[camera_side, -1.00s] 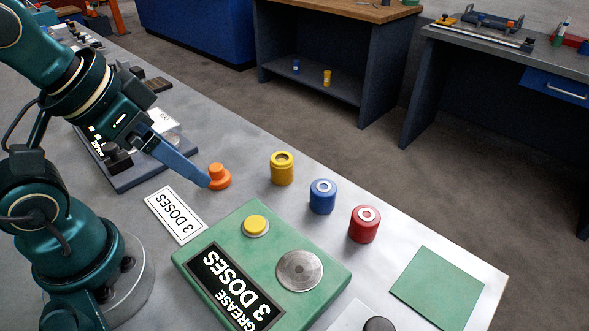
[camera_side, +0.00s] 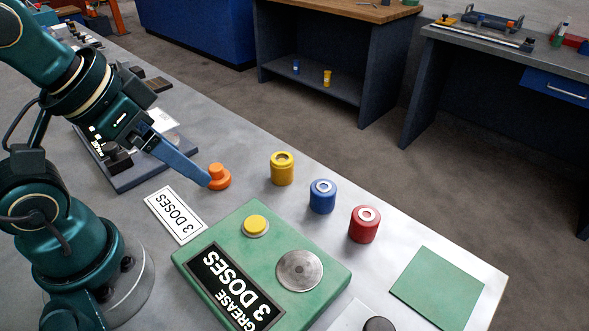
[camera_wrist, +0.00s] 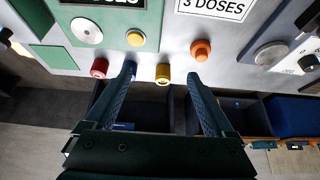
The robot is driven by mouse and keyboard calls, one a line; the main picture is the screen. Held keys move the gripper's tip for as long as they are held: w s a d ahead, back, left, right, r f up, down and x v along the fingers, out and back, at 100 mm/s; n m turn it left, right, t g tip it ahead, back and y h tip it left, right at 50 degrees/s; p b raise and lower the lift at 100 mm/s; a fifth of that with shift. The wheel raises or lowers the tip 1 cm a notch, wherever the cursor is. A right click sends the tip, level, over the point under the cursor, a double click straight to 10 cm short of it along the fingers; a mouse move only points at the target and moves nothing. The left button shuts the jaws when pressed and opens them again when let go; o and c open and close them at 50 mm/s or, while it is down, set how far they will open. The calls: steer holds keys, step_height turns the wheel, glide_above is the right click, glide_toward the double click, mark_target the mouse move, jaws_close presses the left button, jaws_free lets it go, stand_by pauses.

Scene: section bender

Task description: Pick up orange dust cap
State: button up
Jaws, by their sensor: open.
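The orange dust cap (camera_side: 219,176) stands on the grey bench, a wide base with a narrower knob on top. In the wrist view the orange cap (camera_wrist: 201,49) lies just beyond the tip of the right-hand finger, not between the fingers. My gripper (camera_side: 206,182) reaches down beside the cap in the side view, its blue fingertip overlapping the cap's left edge; I cannot tell whether they touch. In the wrist view my gripper (camera_wrist: 161,73) is open, with two blue fingers wide apart and nothing held.
Yellow (camera_side: 282,169), blue (camera_side: 322,197) and red (camera_side: 364,225) cylinders stand in a row right of the cap. A green grease box (camera_side: 330,277) with a yellow button (camera_side: 255,225) is in front. A "3 DOSES" card (camera_side: 174,215) lies nearby. A green square (camera_side: 437,286) lies at right.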

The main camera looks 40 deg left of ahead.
steer(key=shift+c, duration=1.3)
